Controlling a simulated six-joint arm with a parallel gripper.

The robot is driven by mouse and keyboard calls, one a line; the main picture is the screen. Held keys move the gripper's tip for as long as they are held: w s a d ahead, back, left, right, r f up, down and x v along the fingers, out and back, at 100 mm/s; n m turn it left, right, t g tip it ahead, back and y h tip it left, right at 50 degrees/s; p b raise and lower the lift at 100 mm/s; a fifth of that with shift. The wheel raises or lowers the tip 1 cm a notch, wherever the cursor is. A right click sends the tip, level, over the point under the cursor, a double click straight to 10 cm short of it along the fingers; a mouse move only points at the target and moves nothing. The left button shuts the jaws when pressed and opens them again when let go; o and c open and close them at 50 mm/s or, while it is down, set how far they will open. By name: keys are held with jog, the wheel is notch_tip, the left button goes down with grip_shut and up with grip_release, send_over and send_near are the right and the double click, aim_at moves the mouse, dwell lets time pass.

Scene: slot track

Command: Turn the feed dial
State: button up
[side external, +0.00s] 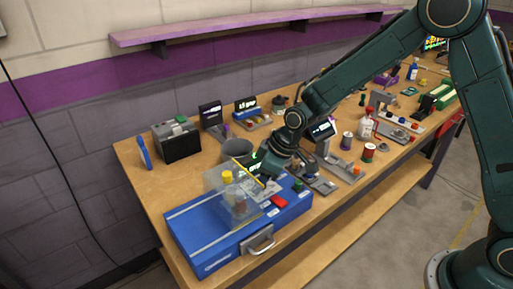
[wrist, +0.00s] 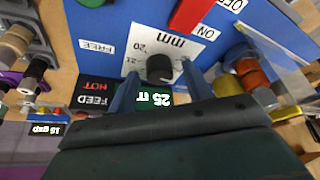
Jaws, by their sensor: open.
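A black knob (wrist: 160,68) sits on a white scale plate (wrist: 150,42) marked "mm", with numbers around 20 and 21, on the blue box (side external: 225,235). My gripper (wrist: 160,78) is open, one finger on each side of the knob in the picture. I cannot tell whether they touch it. In the side view my gripper (side external: 268,168) is low over the box and hides the knob.
A clear cover (side external: 222,183) over a yellow knob (side external: 227,176) stands left of my gripper. The box front has a metal handle (side external: 258,241).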

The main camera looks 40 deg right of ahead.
jog(key=c, duration=1)
jog(key=shift+a+m+t+h, duration=0.1)
jog(key=shift+m+t+h, duration=0.4)
jog(key=shift+m, duration=1.1)
jog(key=o, duration=1)
jog(key=shift+s+r, duration=0.1)
